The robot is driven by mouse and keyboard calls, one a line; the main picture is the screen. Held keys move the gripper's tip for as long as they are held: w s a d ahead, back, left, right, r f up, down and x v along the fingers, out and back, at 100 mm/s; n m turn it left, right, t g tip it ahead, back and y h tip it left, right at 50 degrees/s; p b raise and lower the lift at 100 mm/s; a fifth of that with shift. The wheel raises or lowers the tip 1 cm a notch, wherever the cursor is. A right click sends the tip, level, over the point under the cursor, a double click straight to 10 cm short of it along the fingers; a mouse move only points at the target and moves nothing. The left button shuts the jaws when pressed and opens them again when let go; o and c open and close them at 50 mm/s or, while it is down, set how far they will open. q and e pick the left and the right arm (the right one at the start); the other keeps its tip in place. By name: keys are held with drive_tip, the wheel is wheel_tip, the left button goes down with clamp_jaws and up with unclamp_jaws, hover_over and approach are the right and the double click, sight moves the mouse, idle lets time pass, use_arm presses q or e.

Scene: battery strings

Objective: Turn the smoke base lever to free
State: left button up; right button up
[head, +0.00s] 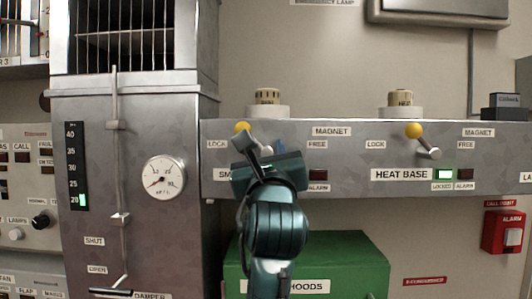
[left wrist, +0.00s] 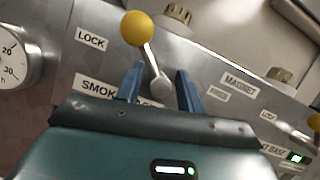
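The smoke base lever has a yellow ball knob (head: 242,128) on a metal arm, tilted up and left toward the LOCK label. In the left wrist view the knob (left wrist: 137,27) and its pivot (left wrist: 160,86) show clearly. My left gripper (head: 258,146) is in front of the lever. In the left wrist view its two blue fingers (left wrist: 158,85) stand apart, one on each side of the pivot and lower lever arm. Contact with the lever cannot be told. The FREE label (head: 317,145) is right of the lever. My right gripper is not in view.
The heat base lever (head: 414,131) is farther right on the same steel panel, also tilted toward LOCK. Detector heads (head: 267,97) stand on the panel's top edge. A green box (head: 350,258) is below, and a pressure gauge (head: 164,183) is left.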

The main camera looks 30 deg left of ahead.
use_arm(q)
clamp_jaws()
idle(0.5)
